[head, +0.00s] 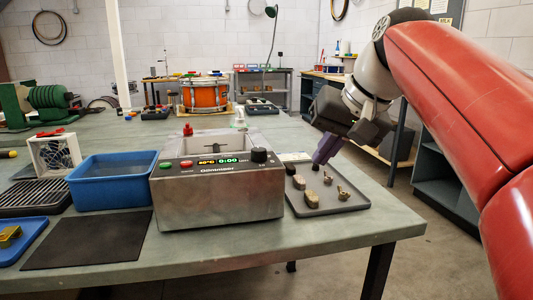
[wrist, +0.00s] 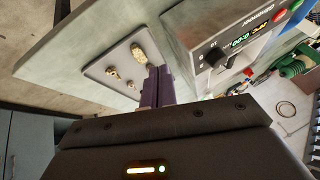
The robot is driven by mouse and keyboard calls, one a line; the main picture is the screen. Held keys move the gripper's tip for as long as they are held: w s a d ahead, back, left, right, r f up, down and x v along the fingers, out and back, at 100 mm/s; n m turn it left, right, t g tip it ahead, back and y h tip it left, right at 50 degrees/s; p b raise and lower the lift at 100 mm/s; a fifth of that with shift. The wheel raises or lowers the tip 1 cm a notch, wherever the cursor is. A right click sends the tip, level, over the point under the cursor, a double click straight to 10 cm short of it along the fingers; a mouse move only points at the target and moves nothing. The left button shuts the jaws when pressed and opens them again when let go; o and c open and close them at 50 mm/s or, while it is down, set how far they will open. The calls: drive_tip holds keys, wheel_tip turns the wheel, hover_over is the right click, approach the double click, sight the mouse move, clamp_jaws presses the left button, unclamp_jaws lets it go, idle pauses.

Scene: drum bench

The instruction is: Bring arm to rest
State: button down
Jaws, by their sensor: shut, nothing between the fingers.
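My gripper (head: 324,150) is at the right in the head view, with its purple fingers pointing down over the back of the grey tray (head: 335,207). In the wrist view the purple fingers (wrist: 157,86) are together and hold nothing. My red arm reaches in from the right. The tray carries several small tan and brass-coloured parts, among them a tan block (head: 311,197) and a brass piece (head: 343,193). Whether the fingertips touch anything cannot be told.
A steel heated tank (head: 215,200) with a lit panel stands left of the tray. A blue tub (head: 112,185), a black mat (head: 88,240) and a slatted black tray (head: 35,198) are farther left. An orange drum (head: 205,96) stands behind. The bench's right edge is close to the tray.

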drive_tip(key=s+d+f+h, duration=0.2)
drive_tip(key=s+f, duration=0.6)
drive_tip(key=f, duration=0.5)
drive_tip(key=s+d+f+h, duration=0.2)
drive_tip(key=s+f, duration=0.7)
drive_tip(key=f, duration=0.5)
drive_tip(key=shift+d, duration=0.75)
drive_tip(key=shift+d+r, duration=0.1)
